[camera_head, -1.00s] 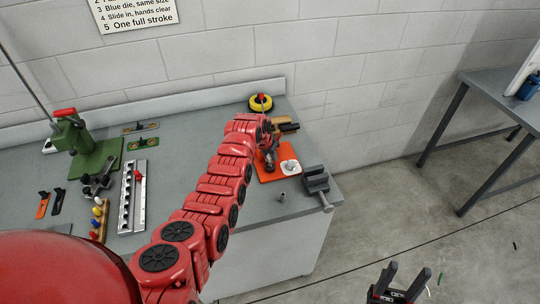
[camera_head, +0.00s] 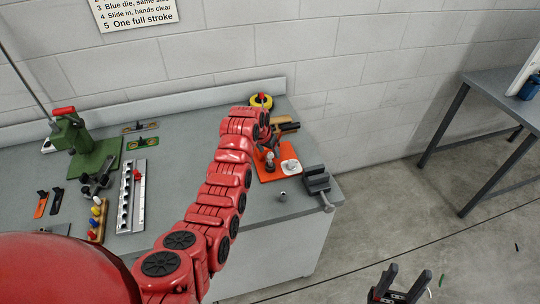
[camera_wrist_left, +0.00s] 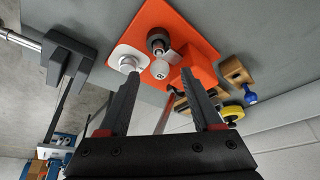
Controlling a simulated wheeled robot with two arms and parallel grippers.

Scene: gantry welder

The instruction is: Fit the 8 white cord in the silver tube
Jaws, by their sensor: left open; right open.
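A white round piece marked 8 (camera_wrist_left: 160,69) shows on the orange board in the left wrist view; I cannot tell whether it is the end of the cord. My left gripper (camera_wrist_left: 158,78) is open, with this piece in line between its fingertips; contact does not show. In the head view my left arm hides most of that gripper. A white square with a round top (camera_wrist_left: 127,58) lies beside the piece and also shows in the head view (camera_head: 290,167). A small grey tube (camera_head: 283,196) stands on the bench, possibly the silver tube. My right gripper (camera_head: 398,284) is open and empty above the floor.
The orange board (camera_head: 268,175) lies on the grey bench. A dark vise (camera_head: 317,180) stands at the bench's right edge. A yellow ring (camera_head: 260,102) and a wooden block (camera_head: 285,122) are behind. A green press (camera_head: 90,155) and slotted rail (camera_head: 131,195) are left.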

